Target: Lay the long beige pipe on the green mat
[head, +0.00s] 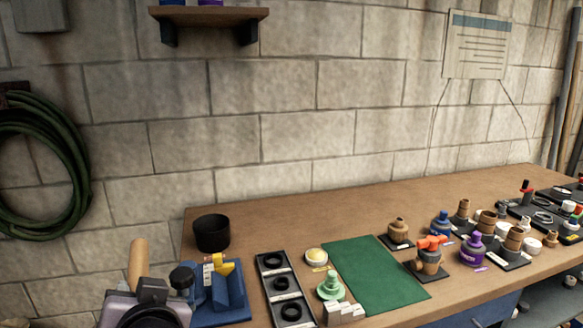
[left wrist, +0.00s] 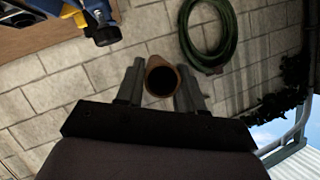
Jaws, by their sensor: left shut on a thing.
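The long beige pipe (head: 138,262) stands roughly upright in my left gripper (head: 152,290) at the lower left of the head view. The left wrist view shows the pipe (left wrist: 161,79) end-on, with its dark open bore, between the two fingers. My left gripper is shut on it, left of the workbench and apart from the mat. The pipe's lower part is hidden by the gripper in the head view. The green mat (head: 375,277) lies flat and bare on the bench, right of the gripper. My right gripper is not in view.
Between gripper and mat are a blue vise-like fixture (head: 220,294), a black cup (head: 212,233), a black tray with rings (head: 284,285) and a green fitting (head: 330,287). Several fittings, including a purple bottle (head: 473,249), stand right of the mat. Bare bench (head: 330,215) lies behind it.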

